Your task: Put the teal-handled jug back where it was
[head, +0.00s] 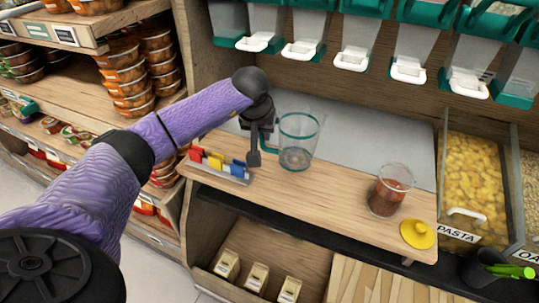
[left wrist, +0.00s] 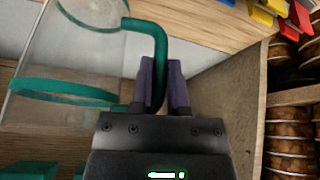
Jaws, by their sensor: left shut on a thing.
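The teal-handled jug (head: 298,142) is clear with teal bands and stands, or hangs just over, the wooden counter (head: 335,187); I cannot tell which. In the left wrist view the jug (left wrist: 70,55) fills the left side, with its teal handle (left wrist: 150,28) between my fingers. My left gripper (head: 262,140) is at the jug's left side, shut on the handle; its fingers (left wrist: 161,85) show on both sides of the handle. The jug looks empty. My right gripper is not in view.
A clear jar of reddish contents (head: 388,195) and a yellow lid (head: 418,234) are at the counter's right. A rack of coloured clips (head: 220,165) is left of the jug. Dispensers with white levers (head: 352,58) hang above. A pasta bin (head: 470,180) is at right.

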